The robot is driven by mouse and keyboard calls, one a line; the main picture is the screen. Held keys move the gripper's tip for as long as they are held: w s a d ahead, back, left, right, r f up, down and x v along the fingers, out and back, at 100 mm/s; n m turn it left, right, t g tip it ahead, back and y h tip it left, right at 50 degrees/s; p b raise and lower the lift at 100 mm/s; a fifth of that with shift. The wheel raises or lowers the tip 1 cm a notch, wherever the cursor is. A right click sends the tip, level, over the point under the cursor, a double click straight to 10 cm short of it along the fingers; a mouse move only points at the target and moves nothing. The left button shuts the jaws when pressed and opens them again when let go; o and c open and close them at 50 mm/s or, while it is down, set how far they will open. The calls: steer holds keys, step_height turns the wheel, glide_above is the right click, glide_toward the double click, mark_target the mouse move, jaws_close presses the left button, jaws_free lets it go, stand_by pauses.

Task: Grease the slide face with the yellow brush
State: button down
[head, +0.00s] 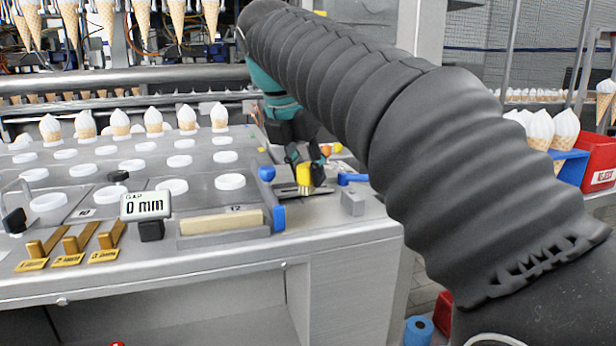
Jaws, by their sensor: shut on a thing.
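My gripper (300,165) is at the right end of the steel table, low over its top. It is shut on the yellow brush (304,175), whose yellow part shows between the fingers. The brush sits just above or on a small dark and metal piece (303,190); I cannot tell whether they touch. I cannot clearly identify the slide face; a grey metal block (352,201) stands just right of the brush. My dark sleeved arm hides much of the right side.
A "0 mm" gauge (145,206) and several brass pieces (75,243) stand further left. A blue handle (352,179) lies right. A red reject bin (600,165) is at far right.

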mark_target(308, 164)
steer(key=shift+r, duration=2.25)
steer(key=shift+r, duration=1.5)
steer(key=shift+f, duration=0.1)
steer(key=shift+f+b, duration=2.35)
steer(key=shift+f, duration=1.2)
steer(key=shift+f+b, duration=0.6)
steer(key=shift+f, duration=0.45)
steer(key=shift+r, duration=0.1)
